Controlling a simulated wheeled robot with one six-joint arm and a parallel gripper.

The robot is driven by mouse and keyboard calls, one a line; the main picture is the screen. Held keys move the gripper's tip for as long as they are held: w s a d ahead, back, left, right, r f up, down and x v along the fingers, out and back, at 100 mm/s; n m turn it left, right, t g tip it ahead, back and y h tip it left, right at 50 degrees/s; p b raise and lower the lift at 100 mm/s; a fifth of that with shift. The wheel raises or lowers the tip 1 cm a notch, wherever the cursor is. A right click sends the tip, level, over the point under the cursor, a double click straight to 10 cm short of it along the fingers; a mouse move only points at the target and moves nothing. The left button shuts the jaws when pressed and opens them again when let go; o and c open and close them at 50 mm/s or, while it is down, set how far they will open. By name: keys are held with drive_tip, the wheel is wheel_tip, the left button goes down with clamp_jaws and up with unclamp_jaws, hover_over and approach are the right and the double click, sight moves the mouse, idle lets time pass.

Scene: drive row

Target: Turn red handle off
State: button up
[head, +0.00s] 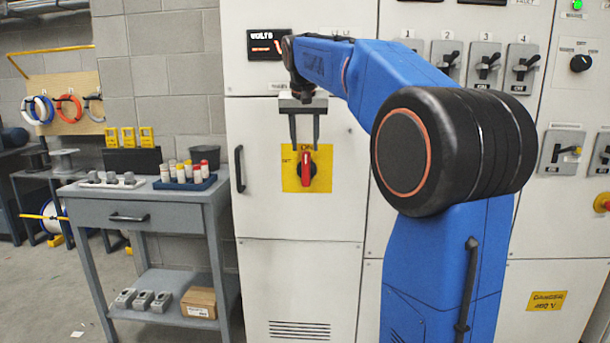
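The red handle (306,167) is a rotary switch on a yellow plate (291,184) on the white cabinet door. It points roughly upright, towards the "ON" lettering at the top of the plate. Lettering at the plate's left is too small to read surely. My gripper (305,147) hangs fingers-down in front of the plate's upper part, with its two fingers apart. The fingertips are near the top of the handle; I cannot tell the depth gap or whether they touch it.
A grey bench (143,208) with a blue tray of cylinders (185,183) stands left of the cabinet. A black door handle (239,169) is left of the plate. Several toggle switches (484,64) and a red-yellow button (602,202) are at right. Floor left of the bench is partly clear.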

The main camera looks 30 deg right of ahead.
sight(306, 173)
drive_tip(key=x, duration=1.2)
drive_tip(key=shift+f, duration=0.2)
drive_tip(key=shift+c, duration=0.3)
clamp_jaws()
